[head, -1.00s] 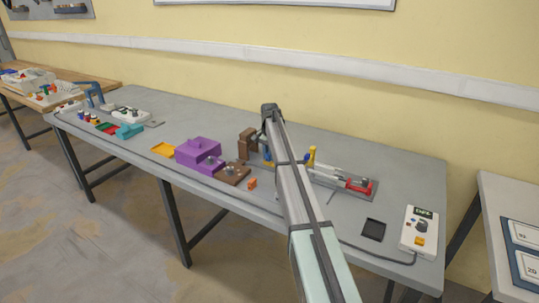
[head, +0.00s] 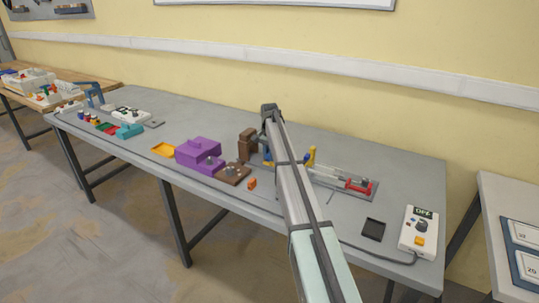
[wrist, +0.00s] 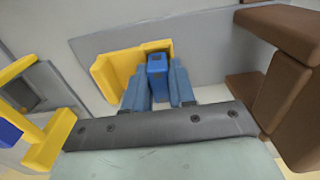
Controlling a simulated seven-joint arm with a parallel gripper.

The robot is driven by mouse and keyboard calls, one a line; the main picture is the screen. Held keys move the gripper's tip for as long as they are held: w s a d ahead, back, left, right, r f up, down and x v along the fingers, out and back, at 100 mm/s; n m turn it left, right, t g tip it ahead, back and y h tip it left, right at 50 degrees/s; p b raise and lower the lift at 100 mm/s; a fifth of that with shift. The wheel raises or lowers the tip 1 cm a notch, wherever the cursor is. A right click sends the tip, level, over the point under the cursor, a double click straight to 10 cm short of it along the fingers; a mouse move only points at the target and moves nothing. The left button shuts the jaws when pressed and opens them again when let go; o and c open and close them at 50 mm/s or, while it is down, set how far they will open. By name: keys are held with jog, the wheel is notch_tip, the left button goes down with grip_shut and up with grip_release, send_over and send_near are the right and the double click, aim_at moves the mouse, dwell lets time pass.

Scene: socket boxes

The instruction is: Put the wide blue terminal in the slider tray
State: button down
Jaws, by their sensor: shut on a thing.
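In the wrist view, the blue terminal (wrist: 157,77) stands between the two fingers of my gripper (wrist: 157,88), which is shut on it. An angled yellow piece (wrist: 112,74) is right behind and to the left of the terminal; I cannot tell whether they touch. In the head view my arm hides the gripper and the terminal. To the right of the arm, a grey slider fixture (head: 340,180) has pale rails and a red part (head: 358,187) at its right end. I cannot tell which part is the slider tray.
A brown block (head: 246,146) stands left of my arm; brown parts (wrist: 285,90) also show close at the right in the wrist view. A purple box (head: 198,151), a yellow tray (head: 163,150) and a control box (head: 419,232) are on the table. A black pad (head: 373,229) lies at front right.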

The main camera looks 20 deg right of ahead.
jog(key=c, duration=1)
grip_release()
jog(key=shift+s+a+f, duration=0.1)
jog(key=shift+s+f, duration=0.2)
jog(key=shift+f, duration=0.3)
jog(key=shift+o, duration=0.7)
jog(key=shift+s, duration=0.1)
jog(key=c, duration=0.4)
jog(key=shift+o, duration=0.5)
jog(key=shift+r, duration=0.35)
jog(key=o, duration=0.3)
jog(key=shift+w+r, duration=0.2)
jog(key=shift+r, duration=0.35)
jog(key=shift+w+r, duration=0.15)
jog(key=shift+r, duration=1.25)
jog(key=shift+w+r, duration=0.1)
jog(key=shift+r, duration=1.3)
